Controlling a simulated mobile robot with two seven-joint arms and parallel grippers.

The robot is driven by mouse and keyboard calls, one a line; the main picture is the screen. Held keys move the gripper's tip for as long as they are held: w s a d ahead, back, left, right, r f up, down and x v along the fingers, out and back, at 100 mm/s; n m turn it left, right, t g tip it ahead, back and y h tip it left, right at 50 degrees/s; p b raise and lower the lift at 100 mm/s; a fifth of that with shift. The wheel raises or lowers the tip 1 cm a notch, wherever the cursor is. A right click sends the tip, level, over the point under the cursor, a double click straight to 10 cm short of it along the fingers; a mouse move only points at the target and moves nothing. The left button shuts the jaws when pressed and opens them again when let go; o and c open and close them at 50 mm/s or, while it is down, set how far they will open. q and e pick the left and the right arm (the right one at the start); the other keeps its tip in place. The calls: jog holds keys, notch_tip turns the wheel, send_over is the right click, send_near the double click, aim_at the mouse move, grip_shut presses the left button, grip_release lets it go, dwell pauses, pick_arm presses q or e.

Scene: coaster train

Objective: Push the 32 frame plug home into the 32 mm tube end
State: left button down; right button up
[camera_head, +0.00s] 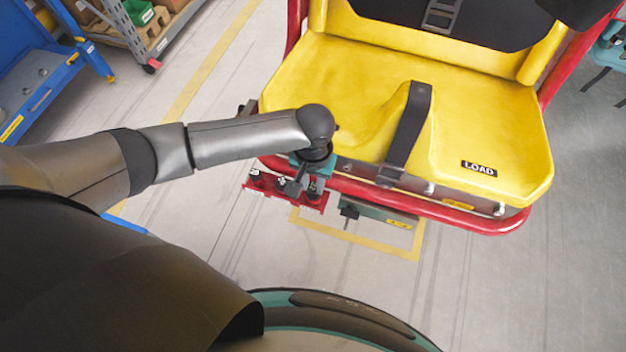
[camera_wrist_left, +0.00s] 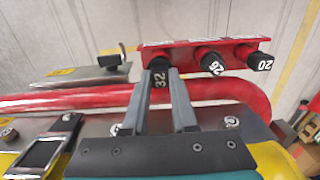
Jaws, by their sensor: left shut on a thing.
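In the left wrist view the 32 frame plug (camera_wrist_left: 159,76), black with a white "32", is between the two grey fingers of my left gripper (camera_wrist_left: 160,84), which are shut on it. It is at the left end of a red rack (camera_wrist_left: 190,54); I cannot tell whether it is still seated there. In the head view my left gripper (camera_head: 298,182) reaches down over the rack (camera_head: 286,197) at the seat's front edge. A red frame tube (camera_wrist_left: 215,92) runs behind the fingers; no open 32 mm tube end can be made out. My right gripper is not in view.
Black plugs marked 26 (camera_wrist_left: 212,63) and 20 (camera_wrist_left: 260,62) stand in the rack. The yellow seat (camera_head: 480,135) with its strap is just beyond. A grey box with a black knob (camera_head: 350,211) sits below the tube. Open floor (camera_head: 480,290) lies at the lower right.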

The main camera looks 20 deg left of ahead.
pick_arm(q)
jog(key=shift+f+b, duration=0.35)
jog(key=shift+f, duration=0.6)
grip_release()
dwell(0.6)
notch_tip(320, 180, up, 7)
jog(key=p, duration=0.9)
dwell(0.3)
dwell(0.8)
